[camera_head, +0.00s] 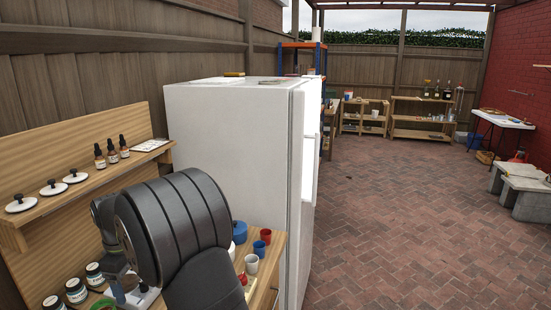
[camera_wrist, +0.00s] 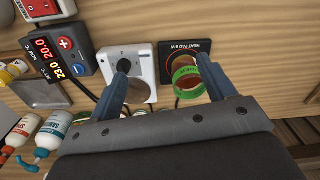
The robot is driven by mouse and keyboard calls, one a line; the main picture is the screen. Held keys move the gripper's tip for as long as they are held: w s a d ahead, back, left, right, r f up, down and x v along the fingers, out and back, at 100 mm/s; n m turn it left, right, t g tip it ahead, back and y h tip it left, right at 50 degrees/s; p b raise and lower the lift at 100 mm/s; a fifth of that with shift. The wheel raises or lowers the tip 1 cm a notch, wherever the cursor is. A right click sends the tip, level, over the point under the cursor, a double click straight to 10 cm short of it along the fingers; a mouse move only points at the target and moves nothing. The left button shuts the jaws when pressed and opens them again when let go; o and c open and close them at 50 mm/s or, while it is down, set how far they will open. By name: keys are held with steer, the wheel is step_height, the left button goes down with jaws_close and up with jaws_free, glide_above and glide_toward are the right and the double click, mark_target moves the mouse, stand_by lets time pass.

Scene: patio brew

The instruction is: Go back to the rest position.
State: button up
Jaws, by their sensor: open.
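My gripper (camera_wrist: 163,62) is open, with its two blue-grey fingers spread wide in the wrist view. Nothing is seen clamped between them. The left finger overlaps a white device with a black knob (camera_wrist: 143,58). The right finger is beside a round brown-topped jar with a green band (camera_wrist: 187,82), at the edge of a black heat pad (camera_wrist: 178,47). I cannot tell whether the finger touches the jar. A brown disc (camera_wrist: 138,90) shows on the white device.
A temperature controller (camera_wrist: 57,58) and several bottles (camera_wrist: 50,130) are at left in the wrist view. In the head view, a wall shelf (camera_head: 95,182) holds dropper bottles and lids. A white fridge (camera_head: 230,140) stands behind the bench; cups (camera_head: 252,263) are right of my arm.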

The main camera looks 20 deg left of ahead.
steer(key=shift+m, duration=0.4)
steer(key=d+f, duration=0.1)
steer(key=f, duration=0.2)
steer(key=w+d+f, duration=0.1)
steer(key=f, duration=0.3)
steer(key=w+d+f, duration=0.1)
steer(key=f, duration=0.2)
steer(key=shift+w+f, duration=0.25)
steer(key=shift+f, duration=0.1)
